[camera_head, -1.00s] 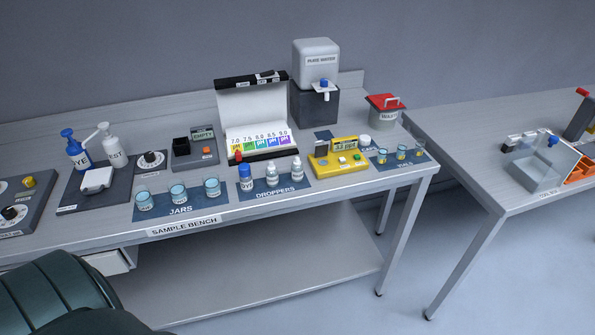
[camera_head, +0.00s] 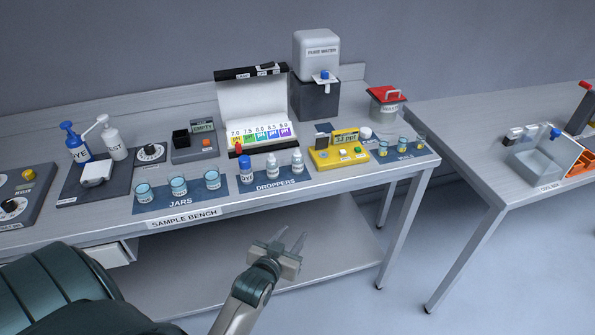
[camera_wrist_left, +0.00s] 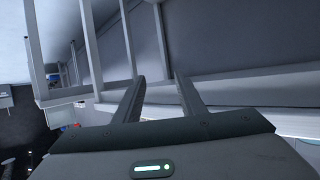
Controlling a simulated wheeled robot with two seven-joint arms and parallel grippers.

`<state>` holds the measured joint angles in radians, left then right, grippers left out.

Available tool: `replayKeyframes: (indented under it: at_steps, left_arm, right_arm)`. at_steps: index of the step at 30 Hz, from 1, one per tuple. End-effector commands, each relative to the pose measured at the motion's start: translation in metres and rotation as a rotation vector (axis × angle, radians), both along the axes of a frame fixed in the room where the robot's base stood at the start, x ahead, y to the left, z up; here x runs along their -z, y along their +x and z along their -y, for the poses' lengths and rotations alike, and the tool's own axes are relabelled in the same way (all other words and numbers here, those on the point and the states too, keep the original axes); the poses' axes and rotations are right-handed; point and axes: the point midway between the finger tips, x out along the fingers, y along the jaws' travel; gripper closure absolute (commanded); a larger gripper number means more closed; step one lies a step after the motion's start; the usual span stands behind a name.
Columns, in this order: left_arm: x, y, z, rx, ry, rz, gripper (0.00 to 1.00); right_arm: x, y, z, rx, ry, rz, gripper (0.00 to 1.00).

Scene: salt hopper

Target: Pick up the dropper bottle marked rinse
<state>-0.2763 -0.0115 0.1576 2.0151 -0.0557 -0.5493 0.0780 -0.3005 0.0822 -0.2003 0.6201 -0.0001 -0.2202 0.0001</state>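Three dropper bottles stand on the blue DROPPERS mat (camera_head: 262,187) near the front edge of the sample bench. One is a blue-capped dye bottle (camera_head: 246,172). Two are white-capped bottles, one in the middle (camera_head: 272,169) and one on the right (camera_head: 297,164); their labels are too small to read, so I cannot tell which is marked rinse. My left gripper (camera_head: 291,242) is in front of the bench edge, below and apart from the bottles. Its fingers are spread and empty, as the left wrist view (camera_wrist_left: 160,92) also shows. My right gripper is not in view.
Glass jars (camera_head: 178,186) stand left of the droppers, and a yellow meter (camera_head: 340,152) stands right of them. An open pH chart box (camera_head: 262,130) is behind. The bench's front edge lies between my gripper and the bottles.

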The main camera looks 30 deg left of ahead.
Motion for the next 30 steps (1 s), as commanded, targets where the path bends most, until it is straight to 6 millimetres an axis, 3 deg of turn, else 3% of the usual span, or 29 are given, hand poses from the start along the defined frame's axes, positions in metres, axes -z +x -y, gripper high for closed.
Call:
replayKeyframes:
  at_steps: [1,3,6,9,13,23,30]
  left_arm:
    - [-0.033,0.001,-0.007,-0.017,0.008,0.052,0.63]
    - [-0.071,-0.002,-0.016,-0.039,0.018,0.109,0.63]
    - [-0.112,-0.007,-0.025,-0.060,0.029,0.169,0.63]
    - [-0.136,-0.012,-0.029,-0.074,0.036,0.207,0.63]
    - [-0.148,-0.015,-0.032,-0.081,0.038,0.225,0.63]
    - [-0.148,-0.014,-0.032,-0.080,0.040,0.226,0.63]
    - [-0.147,0.004,-0.036,-0.080,0.040,0.226,0.63]
  right_arm:
    - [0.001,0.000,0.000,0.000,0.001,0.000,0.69]
    - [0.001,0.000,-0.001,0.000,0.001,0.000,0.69]
    - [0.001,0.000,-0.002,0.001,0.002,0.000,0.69]
    - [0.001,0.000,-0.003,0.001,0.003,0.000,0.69]
    - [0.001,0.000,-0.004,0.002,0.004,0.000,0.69]
    - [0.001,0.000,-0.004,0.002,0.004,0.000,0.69]
    - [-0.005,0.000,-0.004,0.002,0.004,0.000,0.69]
